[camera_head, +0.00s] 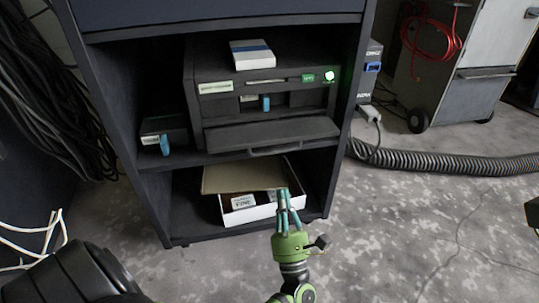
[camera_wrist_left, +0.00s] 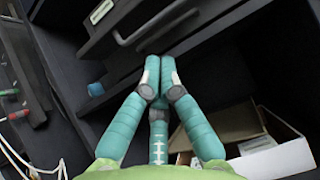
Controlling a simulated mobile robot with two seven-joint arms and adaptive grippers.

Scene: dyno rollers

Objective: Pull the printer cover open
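The dark printer (camera_head: 212,108) sits on the middle shelf of a dark cabinet. Its cover (camera_head: 270,132) looks like a wide flap tilted outward at the lower front, with a bar handle (camera_head: 276,150) at its edge. The handle also shows at the top of the left wrist view (camera_wrist_left: 152,24). My left gripper (camera_head: 284,191) is in front of the cabinet, below the cover, fingers pointing up. In the left wrist view its fingertips (camera_wrist_left: 160,68) meet with nothing between them. They appear apart from the handle. My right gripper is not clearly visible.
An open cardboard box (camera_head: 262,211) stands on the lower shelf behind my left gripper. A small dark box (camera_head: 162,136) with a blue tab sits left of the printer. A ribbed hose (camera_head: 450,163) lies on the right floor. The floor before the cabinet is clear.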

